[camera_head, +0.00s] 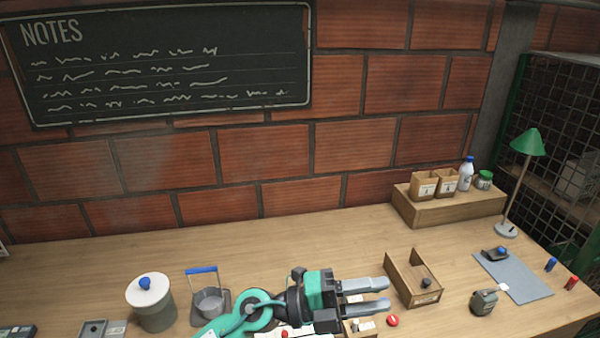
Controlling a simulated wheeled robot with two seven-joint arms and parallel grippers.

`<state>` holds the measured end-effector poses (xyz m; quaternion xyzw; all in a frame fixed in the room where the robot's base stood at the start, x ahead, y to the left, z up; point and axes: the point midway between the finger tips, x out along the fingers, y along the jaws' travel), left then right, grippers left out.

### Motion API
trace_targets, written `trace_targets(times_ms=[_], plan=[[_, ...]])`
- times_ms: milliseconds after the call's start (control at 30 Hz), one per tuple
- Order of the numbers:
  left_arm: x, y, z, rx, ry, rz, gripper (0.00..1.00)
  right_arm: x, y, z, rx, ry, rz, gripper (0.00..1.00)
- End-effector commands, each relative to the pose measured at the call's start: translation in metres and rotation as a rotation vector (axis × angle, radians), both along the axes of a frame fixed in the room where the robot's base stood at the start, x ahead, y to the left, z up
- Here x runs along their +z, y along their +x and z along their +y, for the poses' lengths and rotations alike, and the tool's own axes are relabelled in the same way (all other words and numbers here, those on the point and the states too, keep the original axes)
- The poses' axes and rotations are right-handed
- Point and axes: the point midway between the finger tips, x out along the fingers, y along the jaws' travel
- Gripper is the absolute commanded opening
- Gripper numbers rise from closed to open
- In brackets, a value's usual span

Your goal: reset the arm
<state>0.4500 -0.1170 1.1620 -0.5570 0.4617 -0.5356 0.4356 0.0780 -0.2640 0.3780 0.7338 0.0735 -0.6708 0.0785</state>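My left arm comes in from the bottom of the view, and its gripper (388,294) points right, above the front part of the wooden table (270,245). The two grey fingers are apart, with nothing visible between them. The gripper covers part of the small items under it, including a small wooden box (349,330). My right gripper is not in view.
A lidded grey pot (152,303) and a blue-handled container (209,300) stand left of my gripper. An open wooden box (413,278), a red ball (392,320) and a dark canister (484,302) are to its right. A green lamp (528,142) stands far right. The table's back middle is clear.

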Motion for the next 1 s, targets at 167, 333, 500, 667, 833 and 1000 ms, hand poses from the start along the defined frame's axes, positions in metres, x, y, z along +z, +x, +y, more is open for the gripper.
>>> trace_targets(times_ms=[167,333,500,667,833,1000], plan=[[0.035,0.031,0.048,0.273,-0.331,0.232,0.39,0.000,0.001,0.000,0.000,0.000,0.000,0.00],[0.026,0.066,0.117,0.577,-0.548,0.487,0.39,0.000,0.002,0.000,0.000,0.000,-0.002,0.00],[-0.024,0.083,0.191,0.896,-0.663,0.778,0.39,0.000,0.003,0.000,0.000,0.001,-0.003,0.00],[-0.094,0.068,0.253,1.185,-0.671,1.082,0.39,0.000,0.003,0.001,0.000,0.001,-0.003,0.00],[-0.175,0.017,0.303,1.456,-0.571,1.424,0.39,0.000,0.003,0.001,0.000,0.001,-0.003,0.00],[-0.231,-0.051,0.329,1.630,-0.405,1.716,0.39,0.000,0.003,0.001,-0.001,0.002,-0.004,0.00]])
